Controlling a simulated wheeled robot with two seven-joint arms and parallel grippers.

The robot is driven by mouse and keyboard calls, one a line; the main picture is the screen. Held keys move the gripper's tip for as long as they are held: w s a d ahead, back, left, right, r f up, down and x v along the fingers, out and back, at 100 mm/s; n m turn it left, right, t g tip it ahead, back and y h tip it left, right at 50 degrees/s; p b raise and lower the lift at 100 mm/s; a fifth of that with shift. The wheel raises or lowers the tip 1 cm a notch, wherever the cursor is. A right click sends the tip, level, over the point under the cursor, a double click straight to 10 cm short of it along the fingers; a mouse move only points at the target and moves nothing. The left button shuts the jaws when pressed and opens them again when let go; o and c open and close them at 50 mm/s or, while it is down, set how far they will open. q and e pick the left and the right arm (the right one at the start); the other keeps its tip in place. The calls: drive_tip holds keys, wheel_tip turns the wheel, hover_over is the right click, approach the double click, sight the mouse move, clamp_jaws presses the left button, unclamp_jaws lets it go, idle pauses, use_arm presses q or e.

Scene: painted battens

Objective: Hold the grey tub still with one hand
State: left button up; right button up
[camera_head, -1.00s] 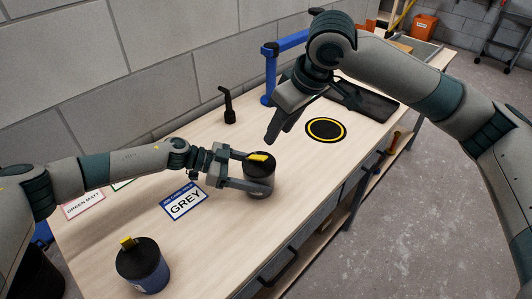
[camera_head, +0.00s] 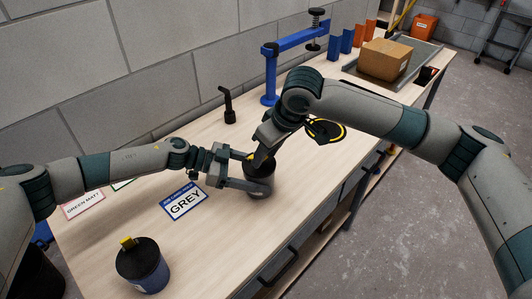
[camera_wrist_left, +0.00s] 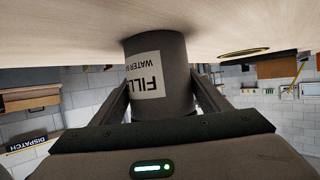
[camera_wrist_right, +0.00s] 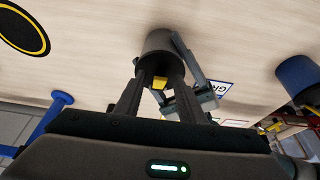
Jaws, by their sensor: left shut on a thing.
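The grey tub (camera_head: 259,189) stands upright on the bench beside the card reading GREY (camera_head: 185,203). It has a dark lid with a yellow tab (camera_wrist_right: 160,82). My left gripper (camera_head: 257,172) is shut on the tub's sides; the left wrist view shows the tub (camera_wrist_left: 172,62) between its fingers, with a white label facing the camera. My right gripper (camera_head: 262,156) is above the lid, pointing down. Its fingers look apart, one on each side of the yellow tab. The right arm hides part of the lid in the head view.
A blue tub (camera_head: 150,272) with a yellow tab stands at the near left. A black-and-yellow ring mat (camera_head: 329,131) lies right of the grey tub. A blue stand (camera_head: 271,85), a black nozzle-like item (camera_head: 229,106) and a cardboard box (camera_head: 385,60) stand further back.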

clamp_jaws()
drive_tip(key=shift+f, duration=0.15)
drive_tip(key=shift+s+d+f+t+y, duration=0.3)
drive_tip(key=shift+f+t+y, duration=0.15)
drive_tip(key=shift+t+y, duration=0.2)
drive_tip(key=shift+s+d+f+t+y, duration=0.1)
drive_tip(key=shift+f+t+y, duration=0.15)
drive_tip(key=shift+t+y, duration=0.25)
unclamp_jaws()
